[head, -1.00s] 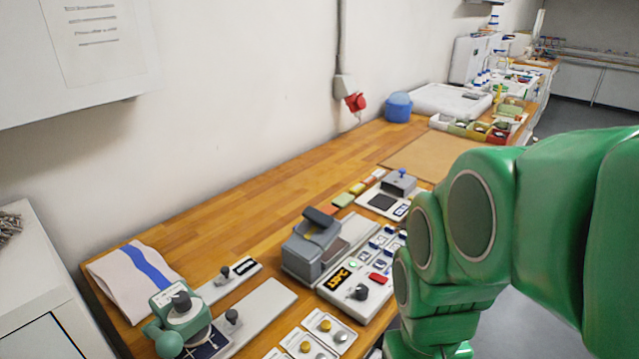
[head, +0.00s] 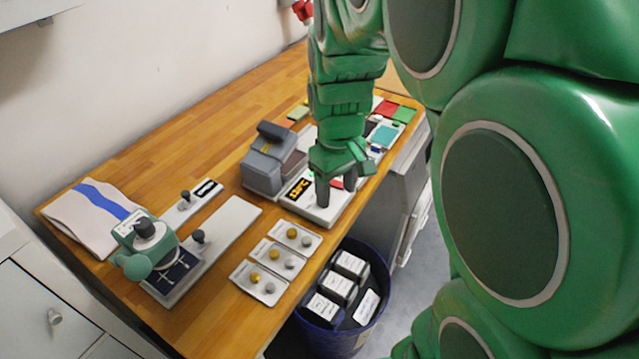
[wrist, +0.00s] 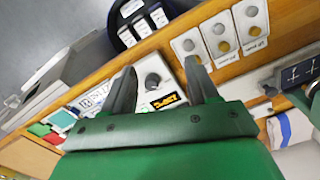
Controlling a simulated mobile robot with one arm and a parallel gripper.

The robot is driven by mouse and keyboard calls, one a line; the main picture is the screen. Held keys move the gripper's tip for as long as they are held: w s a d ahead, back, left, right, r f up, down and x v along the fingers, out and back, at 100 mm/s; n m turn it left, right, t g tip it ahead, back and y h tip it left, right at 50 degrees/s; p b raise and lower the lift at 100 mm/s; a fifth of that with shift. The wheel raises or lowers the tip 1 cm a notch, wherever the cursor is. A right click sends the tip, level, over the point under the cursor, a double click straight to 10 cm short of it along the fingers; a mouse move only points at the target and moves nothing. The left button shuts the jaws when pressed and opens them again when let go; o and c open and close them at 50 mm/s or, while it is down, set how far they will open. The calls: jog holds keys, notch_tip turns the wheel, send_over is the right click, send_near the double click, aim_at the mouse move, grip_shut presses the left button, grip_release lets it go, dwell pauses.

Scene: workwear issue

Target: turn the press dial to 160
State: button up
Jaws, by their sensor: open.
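The press (head: 265,165) is a grey block with a dark handle, standing on the wooden bench. Beside it is a pale control panel with a yellow-digit display (head: 299,187), whose figures I cannot read surely. The black round dial (wrist: 153,81) shows in the wrist view next to the display (wrist: 166,101), between my fingers in the picture. In the head view my gripper hides the dial. My gripper (head: 343,182) is open and points down over the panel; it also shows in the wrist view (wrist: 161,72). I cannot tell its exact height, and no contact with the dial is visible.
Cards with gold and silver buttons (head: 276,257) lie near the bench front. A green device with a dark knob (head: 145,228) and a folded cloth with a blue stripe (head: 88,213) are at left. A dark blue bin (head: 322,340) of packs stands below the edge.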

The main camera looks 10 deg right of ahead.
jog(key=w+f, duration=0.1)
jog(key=w, duration=0.2)
jog(key=w+f+n, duration=0.1)
jog(key=w, duration=0.1)
jog(key=w+f+n, duration=0.1)
jog(key=w, duration=0.2)
jog(key=shift+w+a+t, duration=0.25)
jog(key=shift+w+t, duration=0.05)
jog(key=shift+w, duration=0.05)
jog(key=shift+f, duration=3.9)
jog(key=c, duration=1)
jog(key=shift+c, duration=0.2)
